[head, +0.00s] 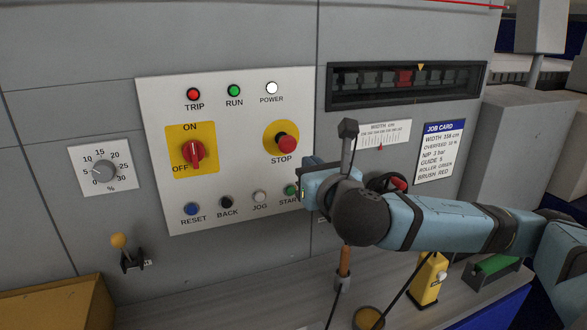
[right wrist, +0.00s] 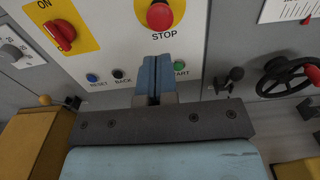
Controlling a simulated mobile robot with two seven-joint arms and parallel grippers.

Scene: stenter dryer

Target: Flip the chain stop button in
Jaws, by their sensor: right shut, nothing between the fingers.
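The red mushroom STOP button (head: 286,145) sits on a yellow disc on the white control panel (head: 230,195). It stands out from the panel, with its STOP label below it. It also shows at the top of the right wrist view (right wrist: 160,15). My right gripper (head: 305,183) is in front of the panel's lower right edge, below and right of the STOP button, close to the START button (head: 291,190). In the right wrist view its blue fingers (right wrist: 154,78) are shut with nothing between them, pointing toward the button and apart from it. My left gripper is not in view.
A red ON/OFF rotary switch (head: 193,153) is left of STOP. RESET (head: 192,209), BACK and JOG buttons line the panel's bottom. A lever (head: 348,135) and a handwheel (right wrist: 290,77) are to the right. A yellow-knobbed toggle (head: 120,242) is lower left.

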